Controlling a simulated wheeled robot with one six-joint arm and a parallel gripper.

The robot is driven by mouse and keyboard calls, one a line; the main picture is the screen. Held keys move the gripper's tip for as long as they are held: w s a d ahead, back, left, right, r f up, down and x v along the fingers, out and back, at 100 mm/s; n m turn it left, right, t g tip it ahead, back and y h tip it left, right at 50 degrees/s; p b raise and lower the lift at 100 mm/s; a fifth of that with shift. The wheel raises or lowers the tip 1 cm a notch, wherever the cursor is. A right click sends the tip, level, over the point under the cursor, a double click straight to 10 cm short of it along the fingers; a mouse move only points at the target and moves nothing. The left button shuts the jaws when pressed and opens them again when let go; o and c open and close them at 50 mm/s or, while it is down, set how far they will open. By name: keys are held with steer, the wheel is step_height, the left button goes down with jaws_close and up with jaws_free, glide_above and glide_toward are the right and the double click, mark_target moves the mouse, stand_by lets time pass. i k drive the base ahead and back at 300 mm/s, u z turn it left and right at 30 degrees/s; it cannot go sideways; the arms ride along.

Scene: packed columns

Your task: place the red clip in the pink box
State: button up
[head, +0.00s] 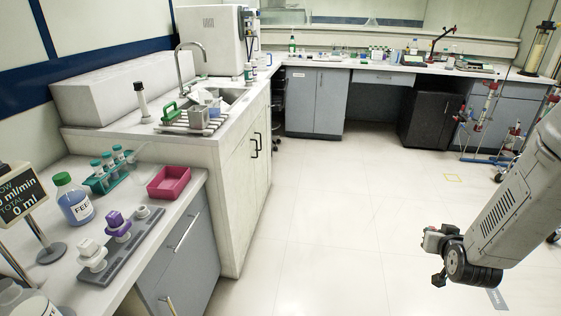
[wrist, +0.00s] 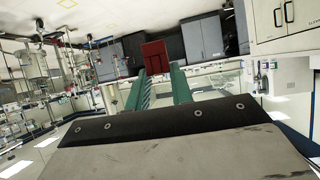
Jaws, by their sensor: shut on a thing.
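The pink box (head: 172,194) is an open, empty-looking tray on the near left bench, close to the bench's right edge. My gripper (head: 438,241) is at the right of the head view, over the floor and well away from the bench. In the wrist view, the green fingers of my gripper (wrist: 160,80) are shut on the red clip (wrist: 155,54), which sticks out past their tips. In the head view only a small reddish part shows at the gripper, and the clip's shape cannot be made out there.
Beside the box stand a teal tube rack (head: 110,178), a blue bottle with a green cap (head: 74,203) and a grey holder (head: 122,255) with white and purple pieces. A sink (head: 225,97) lies behind. Open floor (head: 320,220) separates my arm from the bench.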

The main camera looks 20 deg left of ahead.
mark_target(170, 186)
steer(key=i, duration=1.35)
steer(key=u, duration=2.2)
steer(key=i, duration=0.5)
steer(key=z, duration=0.15)
